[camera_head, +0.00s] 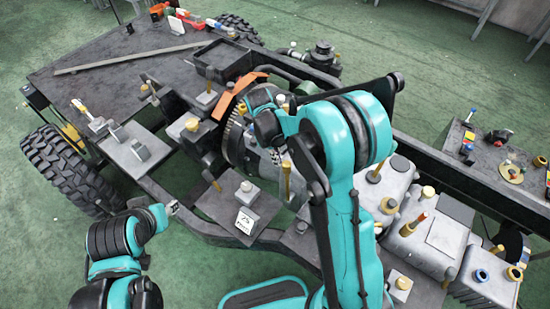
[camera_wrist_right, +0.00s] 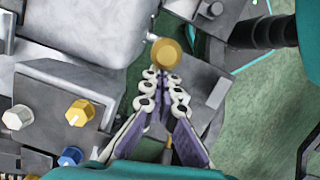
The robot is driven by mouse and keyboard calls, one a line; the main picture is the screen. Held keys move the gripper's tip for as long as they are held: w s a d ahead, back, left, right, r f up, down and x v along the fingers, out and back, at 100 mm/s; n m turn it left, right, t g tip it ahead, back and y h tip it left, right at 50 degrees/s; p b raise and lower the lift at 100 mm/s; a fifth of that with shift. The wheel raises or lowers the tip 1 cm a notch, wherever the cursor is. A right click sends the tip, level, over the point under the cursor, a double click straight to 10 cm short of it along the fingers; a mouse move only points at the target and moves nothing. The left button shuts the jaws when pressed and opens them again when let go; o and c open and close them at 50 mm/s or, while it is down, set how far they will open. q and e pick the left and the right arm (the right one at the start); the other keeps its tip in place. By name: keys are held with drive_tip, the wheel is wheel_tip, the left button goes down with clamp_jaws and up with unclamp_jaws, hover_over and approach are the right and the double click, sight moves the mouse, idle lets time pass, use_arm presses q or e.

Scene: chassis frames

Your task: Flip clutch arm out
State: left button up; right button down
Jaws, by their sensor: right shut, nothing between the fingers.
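My right gripper (camera_wrist_right: 162,80) is shut and empty in the wrist view. Its fingertips meet just below a round gold knob (camera_wrist_right: 166,53); I cannot tell if they touch it. A small silver stub (camera_wrist_right: 151,37) sticks out beside the knob. I cannot pick out the clutch arm for sure in either view. In the head view my right arm reaches over the chassis middle, and its wrist hides what lies beneath. My left gripper (camera_head: 172,209) is at the frame's near left side, its fingers too small to read.
The dark chassis frame (camera_head: 455,178) crosses the view. An orange bracket (camera_head: 238,93) rises by a large gear ring. A wheel (camera_head: 62,170) is at left.

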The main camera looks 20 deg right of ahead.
use_arm(q)
drive_tip(key=shift+w+a+f+b, duration=0.1)
drive_tip(key=shift+a+f+b, duration=0.15)
drive_tip(key=shift+f+b, duration=0.55)
use_arm(e)
drive_tip(key=s+d+f+t+y, duration=0.1)
drive_tip(key=s+d+t+y, duration=0.1)
drive_tip(key=s+d, duration=0.6)
drive_tip(key=s+t, duration=0.1)
drive_tip(key=s, duration=0.2)
drive_tip(key=shift+d+y, duration=0.15)
drive_tip(key=shift+y, duration=0.15)
drive_tip(key=shift+s+f, duration=0.1)
use_arm(q)
drive_tip(key=r+p, duration=0.2)
drive_tip(key=a+r+p, duration=0.1)
drive_tip(key=r+p, duration=0.1)
drive_tip(key=shift+r, duration=0.25)
use_arm(e)
wheel_tip(320, 180, up, 12)
drive_tip(key=w+a, duration=0.1)
drive_tip(key=a, duration=0.1)
drive_tip(key=shift+w+a, duration=0.2)
drive_tip(key=shift+a, duration=0.05)
